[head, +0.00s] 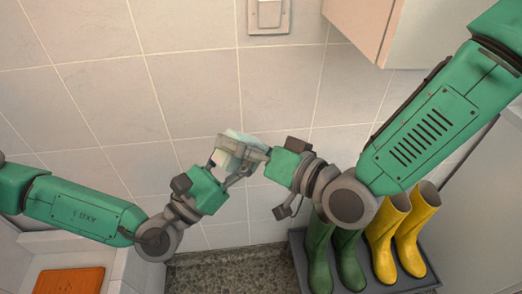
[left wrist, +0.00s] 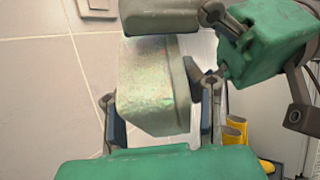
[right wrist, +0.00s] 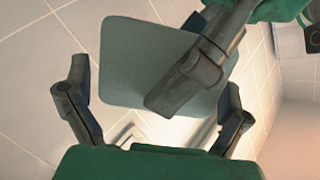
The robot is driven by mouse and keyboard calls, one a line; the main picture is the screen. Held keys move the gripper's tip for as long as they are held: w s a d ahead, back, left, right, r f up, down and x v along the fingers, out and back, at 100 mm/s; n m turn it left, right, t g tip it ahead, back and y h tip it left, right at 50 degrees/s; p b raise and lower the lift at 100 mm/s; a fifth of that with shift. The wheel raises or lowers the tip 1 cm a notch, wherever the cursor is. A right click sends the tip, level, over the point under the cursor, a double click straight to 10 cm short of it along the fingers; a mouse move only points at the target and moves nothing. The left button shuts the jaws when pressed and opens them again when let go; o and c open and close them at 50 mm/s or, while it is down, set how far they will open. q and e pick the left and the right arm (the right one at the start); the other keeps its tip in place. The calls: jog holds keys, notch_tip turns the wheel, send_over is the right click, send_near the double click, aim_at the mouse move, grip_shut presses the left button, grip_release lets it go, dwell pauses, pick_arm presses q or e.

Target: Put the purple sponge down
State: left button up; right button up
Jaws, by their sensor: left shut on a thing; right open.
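I see no purple sponge in any view. A pale grey-green block (head: 243,137) is held up between my two grippers in front of the tiled wall. In the left wrist view the speckled block (left wrist: 155,100) sits between the fingers of my left gripper (head: 227,170), which is shut on it. My right gripper (head: 252,154) is open close to the block from the right. In the right wrist view the block's flat pale teal face (right wrist: 130,60) lies beyond its spread fingers, partly hidden by a grey finger-like part. I cannot tell whether the right fingers touch it.
Green boots (head: 347,262) and yellow boots (head: 408,262) stand on a grey tray (head: 300,262) at the lower right. An orange flat thing (head: 68,281) lies on a light surface at the lower left. A cabinet (head: 375,22) hangs top right. Dark speckled floor (head: 230,272) shows below.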

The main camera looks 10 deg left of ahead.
jog(key=shift+w+a, duration=0.15)
jog(key=shift+a, duration=0.05)
pick_arm(q)
jog(key=shift+d, duration=0.1)
pick_arm(e)
jog(key=c, duration=0.9)
pick_arm(q)
jog(key=o, duration=1.1)
